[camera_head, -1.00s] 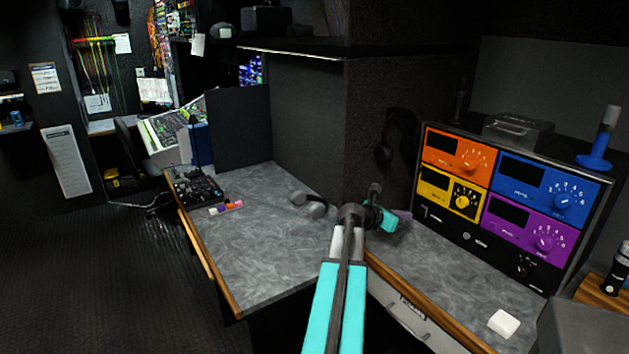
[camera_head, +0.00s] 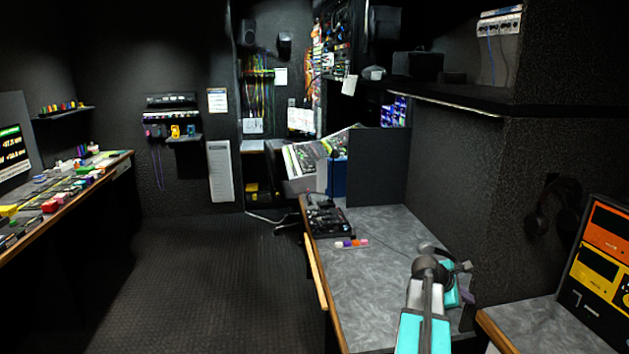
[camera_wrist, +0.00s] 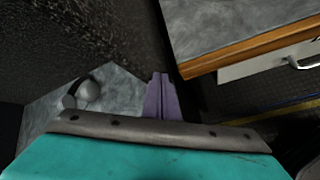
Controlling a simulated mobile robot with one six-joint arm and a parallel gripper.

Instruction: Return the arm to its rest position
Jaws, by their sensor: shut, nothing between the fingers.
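My arm (camera_head: 424,310), teal and grey, reaches out from the bottom right of the head view over the grey desk.
The grey desk (camera_head: 375,285) lies under the arm, with grey headphones (camera_wrist: 88,92) on it near the wall. A mixer (camera_head: 328,222) sits at its far end. A rack (camera_head: 600,258) stands at right. Open floor (camera_head: 215,270) lies to the left.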

